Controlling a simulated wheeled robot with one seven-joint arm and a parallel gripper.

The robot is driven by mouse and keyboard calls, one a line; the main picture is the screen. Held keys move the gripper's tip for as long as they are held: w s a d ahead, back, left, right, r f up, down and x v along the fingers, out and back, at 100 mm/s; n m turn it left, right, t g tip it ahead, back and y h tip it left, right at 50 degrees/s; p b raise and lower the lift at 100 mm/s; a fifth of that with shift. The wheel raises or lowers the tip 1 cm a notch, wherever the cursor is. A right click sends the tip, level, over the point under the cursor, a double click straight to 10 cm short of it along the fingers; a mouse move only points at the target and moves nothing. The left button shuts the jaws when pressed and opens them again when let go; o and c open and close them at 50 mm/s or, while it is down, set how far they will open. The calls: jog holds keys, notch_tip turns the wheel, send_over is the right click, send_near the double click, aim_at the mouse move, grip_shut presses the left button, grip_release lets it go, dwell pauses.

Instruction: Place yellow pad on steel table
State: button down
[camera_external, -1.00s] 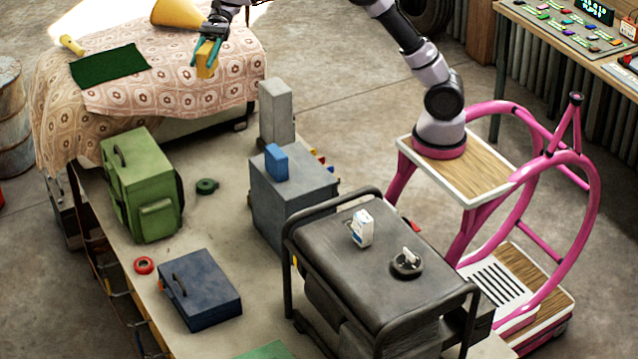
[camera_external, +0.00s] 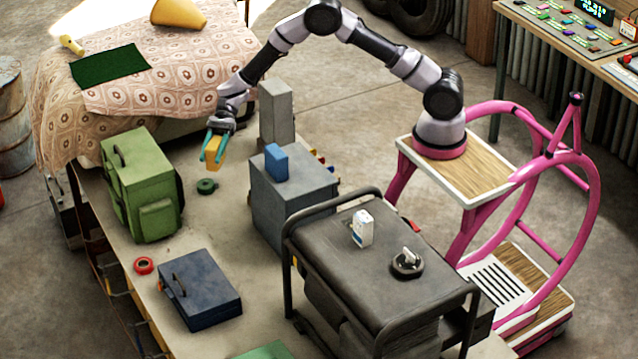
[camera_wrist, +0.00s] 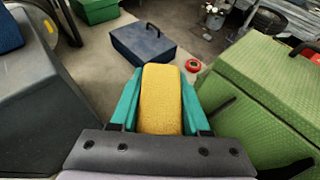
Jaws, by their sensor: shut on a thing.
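The yellow pad (camera_external: 214,152) is held between the teal fingers of my gripper (camera_external: 212,158). In the wrist view the pad (camera_wrist: 161,98) is a textured yellow block, with a finger of my gripper (camera_wrist: 160,105) on each side of it. The gripper is above the far part of the long pale table (camera_external: 225,237), between the green case and the tall grey block. The pad appears raised above the tabletop. I take this pale table as the steel table, though its material is hard to tell.
On the pale table are a green case (camera_external: 143,190), a green tape roll (camera_external: 206,186), a red ring (camera_external: 144,266), a navy toolbox (camera_external: 205,292) and a grey box (camera_external: 290,205) bearing a blue block (camera_external: 276,162). A patterned cloth-covered bed (camera_external: 180,95) stands behind. Bare tabletop lies around the tape roll.

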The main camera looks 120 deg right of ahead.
notch_tip(320, 180, down, 18)
jog(key=shift+f, duration=0.15)
dwell(0.3)
jog(key=shift+f, duration=0.15)
jog(key=shift+c, duration=1.9)
grip_release()
